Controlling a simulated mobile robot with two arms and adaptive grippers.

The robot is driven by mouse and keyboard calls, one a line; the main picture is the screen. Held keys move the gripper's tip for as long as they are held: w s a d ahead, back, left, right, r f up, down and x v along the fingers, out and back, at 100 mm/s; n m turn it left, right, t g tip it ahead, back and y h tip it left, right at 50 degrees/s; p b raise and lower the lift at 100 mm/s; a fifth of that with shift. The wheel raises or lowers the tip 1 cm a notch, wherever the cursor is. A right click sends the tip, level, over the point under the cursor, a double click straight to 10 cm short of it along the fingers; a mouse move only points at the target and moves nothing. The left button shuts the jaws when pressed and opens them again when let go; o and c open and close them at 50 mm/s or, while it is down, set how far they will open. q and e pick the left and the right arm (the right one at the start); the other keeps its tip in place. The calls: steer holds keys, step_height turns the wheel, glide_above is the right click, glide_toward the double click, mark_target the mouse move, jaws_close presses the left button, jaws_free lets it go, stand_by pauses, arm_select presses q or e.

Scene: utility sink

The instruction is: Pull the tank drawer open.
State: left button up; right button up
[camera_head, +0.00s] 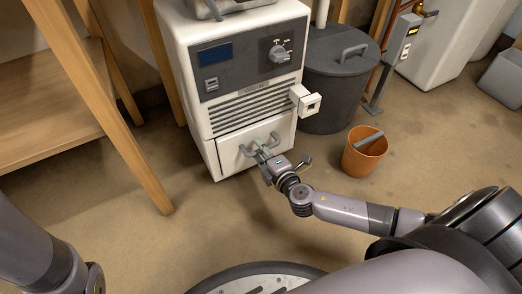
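The tank drawer (230,155) is the white front panel at the bottom of a white machine. It looks closed or nearly so, and I cannot see a clear gap.
The machine (200,130) has a dial, vents and a protruding white spout. A dark lidded bin (335,90) stands beside it, with an orange bucket (362,160) in front. A wooden shelf (45,110) stands at left. The floor before the drawer is clear except for my arm.

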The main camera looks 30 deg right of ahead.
jaws_close()
stand_by(0.7)
